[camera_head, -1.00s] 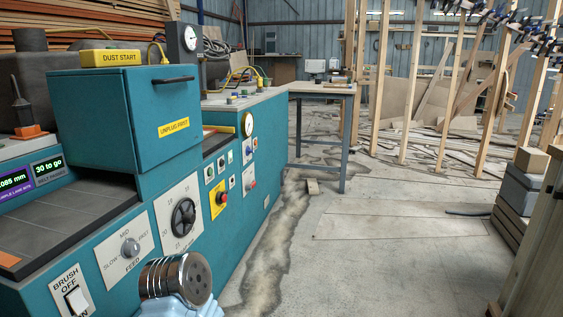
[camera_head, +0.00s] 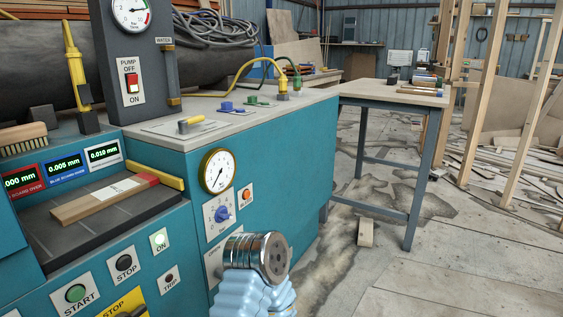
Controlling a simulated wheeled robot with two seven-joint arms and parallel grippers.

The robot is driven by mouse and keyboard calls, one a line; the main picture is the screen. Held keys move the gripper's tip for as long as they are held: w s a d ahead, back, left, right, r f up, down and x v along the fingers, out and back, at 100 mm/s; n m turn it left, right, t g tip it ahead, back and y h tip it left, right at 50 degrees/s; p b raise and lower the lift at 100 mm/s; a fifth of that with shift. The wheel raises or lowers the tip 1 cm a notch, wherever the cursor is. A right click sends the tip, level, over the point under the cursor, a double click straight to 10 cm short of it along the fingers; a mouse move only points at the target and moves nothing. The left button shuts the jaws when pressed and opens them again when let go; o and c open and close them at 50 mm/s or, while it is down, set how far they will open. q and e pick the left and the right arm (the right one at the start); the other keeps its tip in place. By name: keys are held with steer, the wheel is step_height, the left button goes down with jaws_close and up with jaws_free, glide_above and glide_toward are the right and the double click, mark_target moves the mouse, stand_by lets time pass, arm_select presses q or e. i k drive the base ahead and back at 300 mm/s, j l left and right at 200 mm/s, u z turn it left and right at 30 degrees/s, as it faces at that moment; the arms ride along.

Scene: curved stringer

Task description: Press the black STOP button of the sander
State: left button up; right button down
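The sander is the teal machine (camera_head: 290,150) filling the left half of the view. Its black STOP button (camera_head: 124,263) sits on a white plate at the lower left of the front face. The green START button (camera_head: 76,293) is to its left and lower. Neither gripper's fingers show.
A yellow panel (camera_head: 110,308) is cut off below the STOP button. A board with a red end (camera_head: 105,199) lies on the machine's bed.

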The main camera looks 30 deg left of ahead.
mark_target(124, 263)
steer(key=i+u, duration=0.1)
steer(key=i, duration=0.65)
steer(key=i+l, duration=0.15)
steer(key=i, duration=0.55)
steer(key=i+l+u, duration=0.15)
steer(key=i, duration=0.6)
steer(key=i+u, duration=0.15)
steer(key=u, duration=4.15)
